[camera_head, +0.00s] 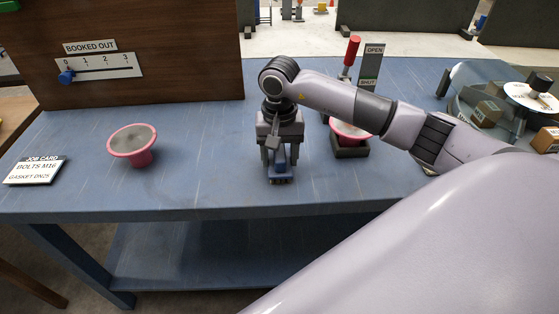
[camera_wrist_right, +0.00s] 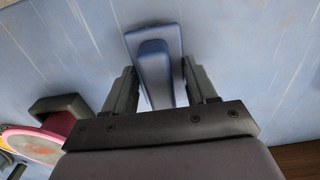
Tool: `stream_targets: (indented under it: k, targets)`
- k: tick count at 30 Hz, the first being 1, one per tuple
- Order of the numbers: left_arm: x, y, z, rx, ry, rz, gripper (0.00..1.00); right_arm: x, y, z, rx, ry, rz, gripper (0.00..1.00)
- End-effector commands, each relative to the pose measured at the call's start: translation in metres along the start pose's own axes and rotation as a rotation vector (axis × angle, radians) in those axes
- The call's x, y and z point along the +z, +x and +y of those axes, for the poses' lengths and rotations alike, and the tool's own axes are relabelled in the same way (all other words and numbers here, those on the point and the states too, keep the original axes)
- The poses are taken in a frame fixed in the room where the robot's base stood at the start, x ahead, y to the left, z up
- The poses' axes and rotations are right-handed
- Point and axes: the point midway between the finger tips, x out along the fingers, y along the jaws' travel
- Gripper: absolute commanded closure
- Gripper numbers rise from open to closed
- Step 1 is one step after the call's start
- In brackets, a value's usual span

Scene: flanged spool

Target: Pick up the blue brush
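The blue brush (camera_head: 281,180) is on the blue workbench (camera_head: 220,180) near its front edge, under my right gripper (camera_head: 280,164). In the right wrist view the brush (camera_wrist_right: 153,45) shows from above, with a broad end and a narrower raised part. My right gripper (camera_wrist_right: 161,92) points down with its two dark fingers on either side of the brush. Narrow gaps show beside the brush, so the fingers look open around it and apart from it. The brush's near end is hidden behind the gripper body. My left gripper is not in view.
A pink flanged spool (camera_head: 132,157) stands on the left. Another pink piece (camera_head: 349,132) sits in a dark holder (camera_head: 350,150) behind my arm, beside a red-handled lever (camera_head: 351,50). A job card (camera_head: 35,171) lies far left. A brown board (camera_head: 150,80) stands behind.

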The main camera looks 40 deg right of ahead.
Motion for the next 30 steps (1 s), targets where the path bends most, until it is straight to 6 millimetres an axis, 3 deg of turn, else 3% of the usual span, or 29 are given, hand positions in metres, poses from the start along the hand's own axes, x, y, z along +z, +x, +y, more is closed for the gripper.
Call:
stream_targets:
  k: [10,16,20,30]
  targets:
    - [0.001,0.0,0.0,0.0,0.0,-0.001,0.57,-0.001,-0.003,0.0,-0.001,0.0,0.001,0.77]
    - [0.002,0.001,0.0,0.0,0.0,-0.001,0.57,-0.002,-0.022,0.0,-0.002,0.001,0.004,0.77]
    - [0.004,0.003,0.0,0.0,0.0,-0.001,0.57,-0.002,-0.048,-0.001,-0.004,0.0,0.006,0.77]
    - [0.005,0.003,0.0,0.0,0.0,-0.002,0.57,-0.001,-0.146,0.0,-0.003,0.001,0.007,0.77]
